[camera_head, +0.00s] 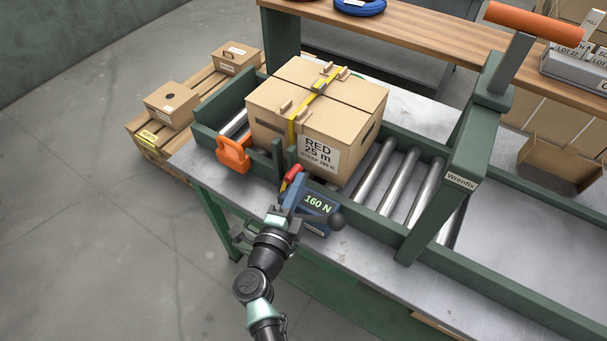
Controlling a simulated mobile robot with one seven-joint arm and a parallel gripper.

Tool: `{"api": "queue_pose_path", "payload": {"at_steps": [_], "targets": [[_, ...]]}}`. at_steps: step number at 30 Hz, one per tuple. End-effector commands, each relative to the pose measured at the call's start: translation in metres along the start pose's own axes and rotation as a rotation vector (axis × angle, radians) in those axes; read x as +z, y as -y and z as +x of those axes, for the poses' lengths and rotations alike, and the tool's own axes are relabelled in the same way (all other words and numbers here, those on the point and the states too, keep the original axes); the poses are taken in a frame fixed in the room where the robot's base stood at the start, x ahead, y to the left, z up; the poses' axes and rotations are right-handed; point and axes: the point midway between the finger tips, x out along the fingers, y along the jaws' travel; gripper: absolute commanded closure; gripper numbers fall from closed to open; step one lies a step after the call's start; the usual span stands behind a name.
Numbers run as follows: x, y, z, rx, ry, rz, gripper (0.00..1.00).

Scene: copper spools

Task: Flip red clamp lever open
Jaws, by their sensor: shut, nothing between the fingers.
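The red clamp lever (292,178) shows as a small red piece beside the dark blue tensioner (316,203), whose display reads 160 N. My gripper (283,199) is at the left side of the tensioner, close to the lever's lower end. It is shut and holds nothing. Whether it touches the lever cannot be told, and part of the lever and tensioner is hidden behind it. The cardboard box (290,95), labelled RED 25 m, stands just behind, with a yellow strap (316,88) around it.
The box sits on a roller conveyor (372,175) with green rails. An orange handle (234,155) is left of the box. A green post (455,160) with an orange bar rises at the right. Two small boxes (172,102) rest on a pallet at the left.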

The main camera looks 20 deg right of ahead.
Motion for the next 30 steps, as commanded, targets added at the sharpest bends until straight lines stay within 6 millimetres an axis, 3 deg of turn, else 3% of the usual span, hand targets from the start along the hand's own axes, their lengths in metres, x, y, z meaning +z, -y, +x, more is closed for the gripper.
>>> {"api": "queue_pose_path", "payload": {"at_steps": [1,14,30], "targets": [[0.003,0.013,0.0,0.011,0.003,-0.043,1.0],[0.026,0.012,0.006,0.09,0.0,-0.359,1.0],[0.034,0.01,0.009,0.089,-0.001,-0.357,1.0]]}}
